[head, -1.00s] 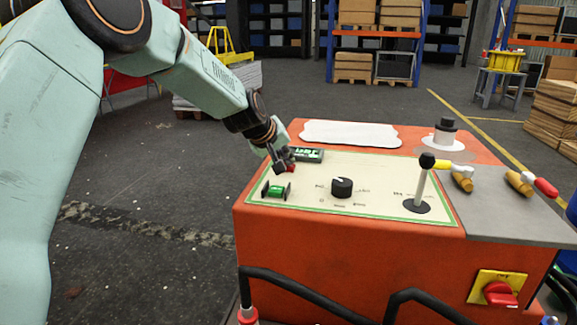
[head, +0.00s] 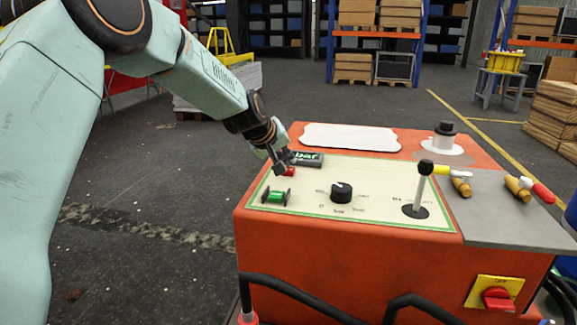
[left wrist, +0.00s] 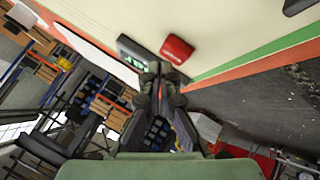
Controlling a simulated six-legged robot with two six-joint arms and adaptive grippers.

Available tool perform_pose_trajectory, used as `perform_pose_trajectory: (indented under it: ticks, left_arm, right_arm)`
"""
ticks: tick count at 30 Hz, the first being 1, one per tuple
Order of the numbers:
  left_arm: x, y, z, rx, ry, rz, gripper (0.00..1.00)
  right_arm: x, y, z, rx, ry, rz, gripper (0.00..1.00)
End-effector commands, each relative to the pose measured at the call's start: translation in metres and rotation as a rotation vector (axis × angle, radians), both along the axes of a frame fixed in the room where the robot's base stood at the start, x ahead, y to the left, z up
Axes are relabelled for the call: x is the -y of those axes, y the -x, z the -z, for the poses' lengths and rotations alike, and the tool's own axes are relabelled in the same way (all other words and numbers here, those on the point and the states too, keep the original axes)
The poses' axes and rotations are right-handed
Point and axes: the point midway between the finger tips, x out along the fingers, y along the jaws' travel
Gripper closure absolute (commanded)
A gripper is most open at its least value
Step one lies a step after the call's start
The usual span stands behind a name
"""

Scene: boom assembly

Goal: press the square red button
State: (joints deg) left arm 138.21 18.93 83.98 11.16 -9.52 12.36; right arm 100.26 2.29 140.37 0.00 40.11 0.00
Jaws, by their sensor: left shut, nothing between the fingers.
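The square red button (head: 289,172) sits on the cream panel of the orange console, near its back left corner. It shows clearly in the left wrist view (left wrist: 176,49) as a raised red block with small lettering. My left gripper (head: 281,167) is shut and empty, pointing down at the panel right beside the button. In the left wrist view its closed fingertips (left wrist: 158,76) are just below the button in the picture. I cannot tell whether they touch the button or the panel. My right gripper is not in view.
A dark display (head: 308,158) with green "bar" text lies just behind the button. A green rocker or roller (head: 275,196), a black knob (head: 341,191) and an upright lever (head: 420,189) stand on the panel. A red switch on a yellow plate (head: 495,294) is on the front.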

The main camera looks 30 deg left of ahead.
Motion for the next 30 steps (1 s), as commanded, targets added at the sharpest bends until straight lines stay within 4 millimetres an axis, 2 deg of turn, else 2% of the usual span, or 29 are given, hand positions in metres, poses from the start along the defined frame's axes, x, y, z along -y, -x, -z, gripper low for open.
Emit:
perform_pose_trajectory:
  ticks: [14, 30]
  left_arm:
    - [0.000, 0.000, -0.008, 0.002, 0.000, -0.001, 1.00]
    - [0.000, 0.000, -0.054, 0.002, 0.000, -0.001, 1.00]
  right_arm:
    - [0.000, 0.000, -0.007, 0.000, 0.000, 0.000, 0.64]
    - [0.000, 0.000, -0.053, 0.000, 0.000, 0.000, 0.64]
